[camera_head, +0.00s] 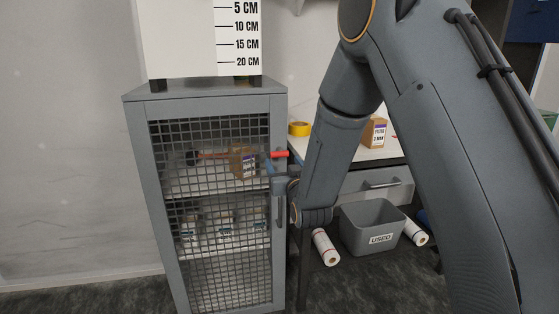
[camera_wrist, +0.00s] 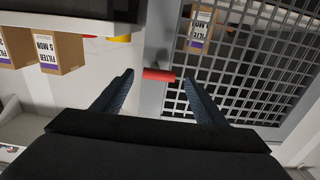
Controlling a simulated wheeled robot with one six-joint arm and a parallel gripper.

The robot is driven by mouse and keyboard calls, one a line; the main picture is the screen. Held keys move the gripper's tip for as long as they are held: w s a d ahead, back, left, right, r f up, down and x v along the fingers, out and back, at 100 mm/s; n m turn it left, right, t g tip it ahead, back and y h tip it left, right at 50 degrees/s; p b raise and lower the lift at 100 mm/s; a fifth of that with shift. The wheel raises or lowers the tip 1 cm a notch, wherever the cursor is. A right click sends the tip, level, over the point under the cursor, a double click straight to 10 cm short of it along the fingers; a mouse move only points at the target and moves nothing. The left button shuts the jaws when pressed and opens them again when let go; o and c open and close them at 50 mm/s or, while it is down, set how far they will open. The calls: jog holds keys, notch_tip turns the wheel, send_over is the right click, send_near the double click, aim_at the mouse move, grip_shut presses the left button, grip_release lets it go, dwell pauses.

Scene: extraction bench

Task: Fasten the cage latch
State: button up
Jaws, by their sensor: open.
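The grey cage (camera_head: 135,150) stands left of centre in the head view, its mesh door (camera_head: 225,280) looking flush with the frame. The red latch (camera_head: 279,154) sticks out roughly level at the door's right edge. In the wrist view the red latch (camera_wrist: 159,74) lies crosswise between my fingertips. My gripper (camera_head: 270,165) is open at the latch, one finger on each side. I cannot tell whether either finger touches it. The latch's catch is not clearly visible.
Boxes stand on shelves behind the mesh. Right of the cage is a bench (camera_head: 380,152) with yellow tape (camera_head: 299,129) and a filter box (camera_head: 374,132). A grey bin (camera_head: 372,229) and paper rolls (camera_head: 325,247) are underneath.

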aim_at(279, 156)
jog(key=p+x, duration=0.1)
jog(key=x, duration=0.6)
jog(key=shift+c, duration=0.2)
jog(key=c, duration=1)
